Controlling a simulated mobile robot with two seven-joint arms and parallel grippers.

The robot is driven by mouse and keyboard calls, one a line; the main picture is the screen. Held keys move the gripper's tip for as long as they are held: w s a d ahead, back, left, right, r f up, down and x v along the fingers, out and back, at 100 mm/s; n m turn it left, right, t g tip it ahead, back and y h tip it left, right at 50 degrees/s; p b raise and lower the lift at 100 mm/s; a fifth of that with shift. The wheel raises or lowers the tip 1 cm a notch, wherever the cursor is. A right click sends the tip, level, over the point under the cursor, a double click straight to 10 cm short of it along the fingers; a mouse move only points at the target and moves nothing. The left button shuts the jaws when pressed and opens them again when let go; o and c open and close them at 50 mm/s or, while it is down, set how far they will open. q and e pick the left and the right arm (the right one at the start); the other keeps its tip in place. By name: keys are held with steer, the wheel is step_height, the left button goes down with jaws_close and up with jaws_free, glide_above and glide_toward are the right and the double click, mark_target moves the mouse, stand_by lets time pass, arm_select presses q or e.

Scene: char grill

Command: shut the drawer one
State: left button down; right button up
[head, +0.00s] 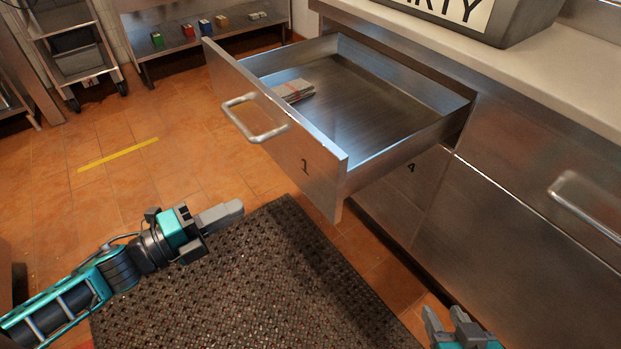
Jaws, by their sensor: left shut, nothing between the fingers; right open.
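Drawer one (305,167) is a steel drawer marked "1", pulled well out of the steel counter. It has a bar handle (254,120) on its front. My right gripper (446,318) is open at the bottom edge, near the lower cabinet, partly cut off by the frame.
A dark perforated mat (270,270) covers the floor below. A grey bin lettered "RTY" (520,25) stands on the counter (560,75). A wheeled rack (80,45) and a low shelf (185,45) stand at the back.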

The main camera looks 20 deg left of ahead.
mark_target(307, 173)
arm_select(q)
steer(key=b+x, duration=0.1)
steer(key=x, duration=1.2)
steer(key=shift+w+d+b, duration=0.1)
steer(key=shift+d+b, duration=0.05)
steer(key=shift+b, duration=0.25)
arm_select(e)
steer(key=shift+s+f, duration=0.2)
steer(key=shift+f, duration=0.85)
